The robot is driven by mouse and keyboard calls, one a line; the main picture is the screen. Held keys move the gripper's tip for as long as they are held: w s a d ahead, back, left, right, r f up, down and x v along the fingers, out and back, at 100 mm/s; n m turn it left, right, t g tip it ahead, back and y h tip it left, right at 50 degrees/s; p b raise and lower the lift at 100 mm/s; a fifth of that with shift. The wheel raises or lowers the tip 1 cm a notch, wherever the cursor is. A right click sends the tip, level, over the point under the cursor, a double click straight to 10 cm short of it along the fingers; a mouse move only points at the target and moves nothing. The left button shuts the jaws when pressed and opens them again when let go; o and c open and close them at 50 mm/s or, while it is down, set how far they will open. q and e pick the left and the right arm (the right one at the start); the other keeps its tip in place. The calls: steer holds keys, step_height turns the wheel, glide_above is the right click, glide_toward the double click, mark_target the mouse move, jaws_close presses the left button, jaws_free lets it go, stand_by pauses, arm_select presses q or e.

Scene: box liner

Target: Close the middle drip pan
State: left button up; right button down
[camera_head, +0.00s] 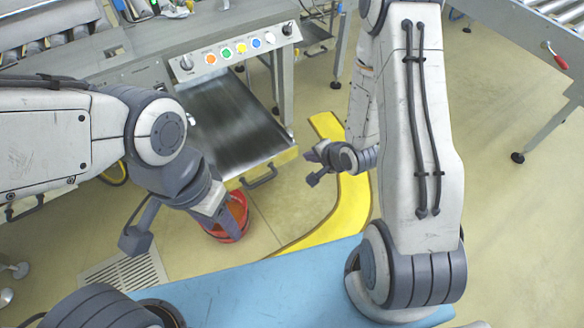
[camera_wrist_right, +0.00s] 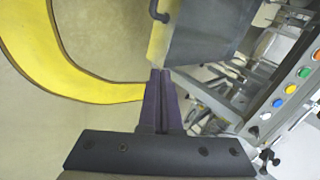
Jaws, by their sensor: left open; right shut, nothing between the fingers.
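A drip pan (camera_head: 232,120) sticks out of the grey machine in the head view, like a pulled-out drawer. It has a yellow front edge and a dark handle (camera_head: 262,177). In the right wrist view, the pan (camera_wrist_right: 200,35) and its handle (camera_wrist_right: 158,12) show at the top, beyond the fingers. My right gripper (camera_head: 308,155) is shut and empty, just right of the pan's front corner; its fingers (camera_wrist_right: 159,76) are together in the wrist view. My left gripper (camera_head: 230,224) points down over a red bucket, left of the handle; its fingertips are hard to make out.
The red bucket (camera_head: 240,213) stands on the floor in front of the pan. A curved yellow floor strip (camera_head: 350,205) runs to its right. A control panel with coloured buttons (camera_head: 240,47) sits above the pan. A blue surface (camera_head: 270,295) lies nearest, and a roller conveyor (camera_head: 520,65) stands right.

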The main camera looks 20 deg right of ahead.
step_height(320, 180, down, 4)
steer(key=d+m+b, duration=0.1)
steer(key=m, duration=0.1)
steer(key=b, duration=1.3)
glide_toward(287, 152)
steer(key=shift+t, duration=0.4)
steer(key=f, duration=0.1)
steer(key=w+f, duration=0.1)
steer(key=f, duration=0.1)
steer(key=w+f, duration=0.1)
steer(key=f, duration=0.1)
steer(key=shift+w+a, duration=0.25)
steer(key=shift+a, duration=0.15)
steer(key=shift+w+a+r, duration=0.1)
steer(key=shift+w+r, duration=0.05)
steer(key=shift+w, duration=0.4)
arm_select(q)
step_height(287, 152, down, 16)
